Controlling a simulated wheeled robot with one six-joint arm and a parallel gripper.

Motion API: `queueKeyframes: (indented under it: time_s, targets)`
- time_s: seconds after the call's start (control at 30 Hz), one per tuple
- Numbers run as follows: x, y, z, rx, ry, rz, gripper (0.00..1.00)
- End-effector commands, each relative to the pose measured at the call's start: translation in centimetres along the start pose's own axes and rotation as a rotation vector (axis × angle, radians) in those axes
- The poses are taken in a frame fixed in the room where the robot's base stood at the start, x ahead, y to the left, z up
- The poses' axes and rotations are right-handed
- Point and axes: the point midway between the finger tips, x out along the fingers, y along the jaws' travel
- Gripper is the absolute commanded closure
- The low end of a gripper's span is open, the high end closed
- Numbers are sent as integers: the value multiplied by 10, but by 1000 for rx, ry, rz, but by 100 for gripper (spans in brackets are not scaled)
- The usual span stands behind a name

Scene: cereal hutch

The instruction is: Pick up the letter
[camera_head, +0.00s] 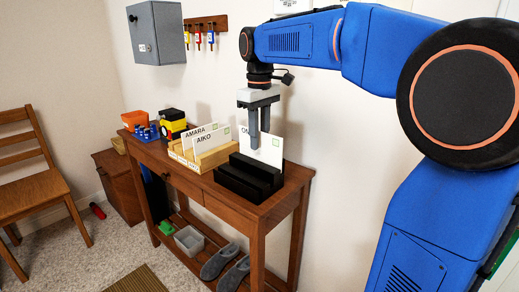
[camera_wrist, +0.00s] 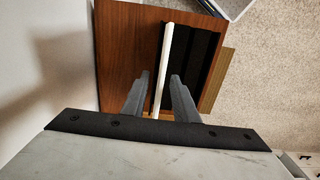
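A white letter (camera_head: 271,154) with a green stamp stands upright in a black slotted holder (camera_head: 243,181) on the wooden table. Its writing is mostly hidden by my fingers; only the start, like "ON", shows. My gripper (camera_head: 259,140) points down at the letter's upper part, with its fingers open. In the wrist view my gripper (camera_wrist: 162,85) has one finger on each side of the letter (camera_wrist: 166,62), which shows as a thin white edge. A gap shows on both sides, narrower on the left. The black holder also shows below (camera_wrist: 203,50).
A wooden sorter (camera_head: 204,160) left of the black holder holds letters reading AMARA and AIKO (camera_head: 211,139). A yellow-black object (camera_head: 172,123) and an orange box (camera_head: 134,118) stand farther left. The wall (camera_head: 330,130) is close behind the letter. Grey shoes (camera_head: 218,261) lie on the lower shelf.

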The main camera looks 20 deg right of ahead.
Motion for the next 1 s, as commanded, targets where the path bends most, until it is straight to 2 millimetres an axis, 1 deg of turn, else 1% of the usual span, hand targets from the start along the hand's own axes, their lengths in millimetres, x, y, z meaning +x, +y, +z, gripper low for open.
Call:
queueKeyframes:
  time_s: [0.03, 0.13, 0.37, 0.47, 0.5, 0.83, 0.93, 1.0]
  targets:
    - [5, 0, 0, 0, -2, -1, 73]
    - [10, 0, 0, 0, 0, 0, 73]
    - [11, 0, 0, 0, 0, 0, 73]
    - [11, 0, 0, 0, 0, 0, 95]
    - [11, 0, 0, 0, 0, 0, 100]
    - [10, 0, 0, 0, 1, 0, 100]
    - [5, 0, 0, 0, 1, 1, 100]
    - [-3, 0, 0, 0, 1, 1, 100]
